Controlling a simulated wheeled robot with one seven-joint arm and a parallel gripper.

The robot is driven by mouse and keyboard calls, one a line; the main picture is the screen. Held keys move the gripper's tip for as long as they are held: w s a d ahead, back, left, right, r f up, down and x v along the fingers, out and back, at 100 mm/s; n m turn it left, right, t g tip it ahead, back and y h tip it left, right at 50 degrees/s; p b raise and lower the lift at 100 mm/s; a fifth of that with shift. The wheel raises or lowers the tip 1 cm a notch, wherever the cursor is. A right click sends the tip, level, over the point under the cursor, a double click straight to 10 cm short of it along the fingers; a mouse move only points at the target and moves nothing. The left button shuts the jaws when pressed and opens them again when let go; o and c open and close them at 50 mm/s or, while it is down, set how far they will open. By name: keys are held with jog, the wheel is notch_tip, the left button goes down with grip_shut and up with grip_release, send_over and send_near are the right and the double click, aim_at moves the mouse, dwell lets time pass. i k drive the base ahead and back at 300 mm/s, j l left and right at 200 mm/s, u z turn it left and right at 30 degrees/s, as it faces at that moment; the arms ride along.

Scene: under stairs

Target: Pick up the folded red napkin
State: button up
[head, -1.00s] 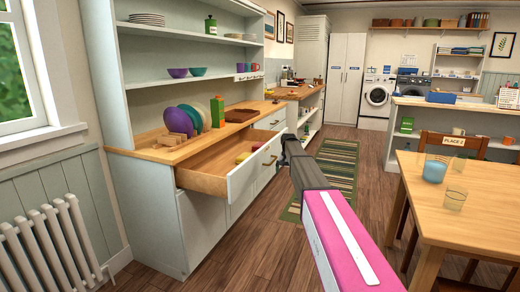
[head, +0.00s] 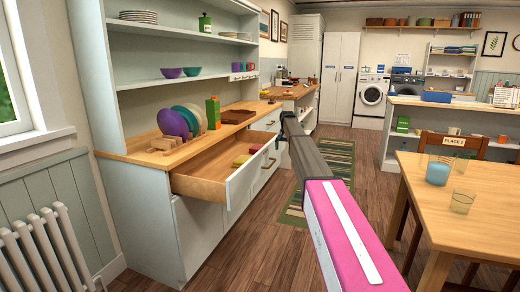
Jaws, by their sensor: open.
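The wide drawer (head: 235,190) of the pale cabinet is pulled open. Inside, toward its far right end, lie a small folded red cloth (head: 256,148), which looks like the red napkin, and a yellow folded cloth (head: 241,160) next to it. Both are small in the head view, and the drawer front partly hides them. My gripper (head: 283,152) is at the end of my arm, just right of the drawer's right front corner. It looks empty and open, though its fingers are small and dark here. I cannot tell its exact gap to the drawer front.
The counter above the drawer holds a rack of coloured plates (head: 188,121), a green carton (head: 213,112) and a brown board (head: 237,116). A wooden table (head: 465,205) with a blue cup (head: 437,173) stands on the right. Open floor with a striped rug (head: 335,165) lies between.

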aim_at(254, 150)
jog(key=i+j+z, duration=0.3)
jog(key=i+j, duration=0.35)
jog(key=i+j+z, duration=0.3)
jog(key=i+j, duration=0.35)
jog(key=j, duration=0.15)
jog(key=i+l+u, duration=0.1)
jog(key=i+u, duration=0.15)
jog(key=k+j+u, duration=0.1)
jog(key=k, duration=0.25)
jog(key=k+j+u, duration=0.1)
jog(key=k, duration=0.3)
jog(key=j, duration=0.1)
